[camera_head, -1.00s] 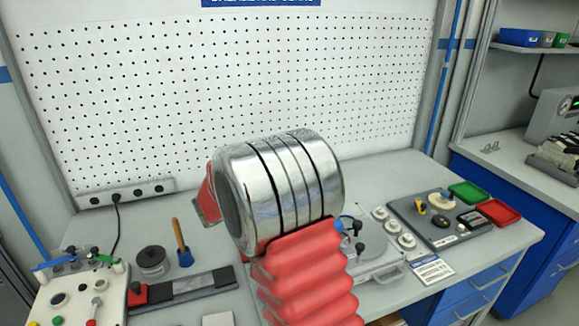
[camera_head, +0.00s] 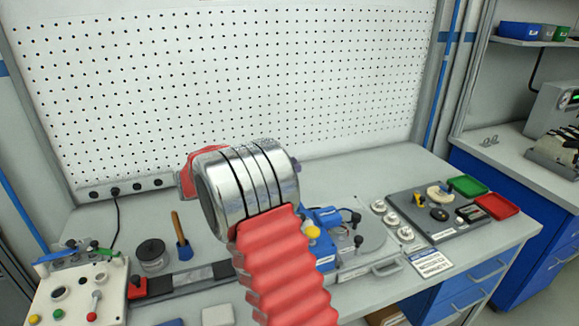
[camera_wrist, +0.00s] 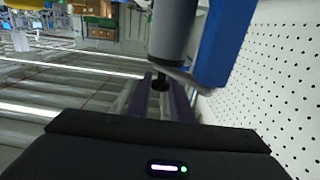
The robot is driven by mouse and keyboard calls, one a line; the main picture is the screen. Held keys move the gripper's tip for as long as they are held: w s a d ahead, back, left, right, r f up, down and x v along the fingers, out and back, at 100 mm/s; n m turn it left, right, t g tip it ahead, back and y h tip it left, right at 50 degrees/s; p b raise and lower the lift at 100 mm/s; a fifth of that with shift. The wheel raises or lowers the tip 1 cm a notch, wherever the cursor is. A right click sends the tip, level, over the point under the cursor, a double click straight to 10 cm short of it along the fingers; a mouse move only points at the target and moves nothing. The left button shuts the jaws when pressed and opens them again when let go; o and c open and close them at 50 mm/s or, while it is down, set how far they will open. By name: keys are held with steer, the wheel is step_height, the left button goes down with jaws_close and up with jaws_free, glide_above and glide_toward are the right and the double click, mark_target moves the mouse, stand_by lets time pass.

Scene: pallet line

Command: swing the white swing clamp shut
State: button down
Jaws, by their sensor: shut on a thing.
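My gripper is mostly hidden behind my arm in the head view; only a bit of purple (camera_head: 297,166) shows at the arm's far end. In the wrist view, the purple fingers of my gripper (camera_wrist: 162,94) are close together, with a small black knob (camera_wrist: 161,82) between them. A grey cylinder (camera_wrist: 173,32) and a blue block (camera_wrist: 218,45) stand just beyond. In the head view, a blue block (camera_head: 327,217), a yellow knob (camera_head: 312,232) and a fixture with a black knob (camera_head: 357,216) show right of my arm. I cannot make out the white swing clamp for certain.
A white control box (camera_head: 80,295) with buttons stands at the left, near a wooden-handled tool (camera_head: 180,240). A grey board (camera_head: 440,216) with small parts, a green tray (camera_head: 467,186) and a red tray (camera_head: 497,206) are at the right. The pegboard (camera_head: 230,90) closes the back.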

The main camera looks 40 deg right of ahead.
steer(key=c, duration=1.6)
jaws_free()
steer(key=v, duration=1.4)
steer(key=shift+s, duration=0.2)
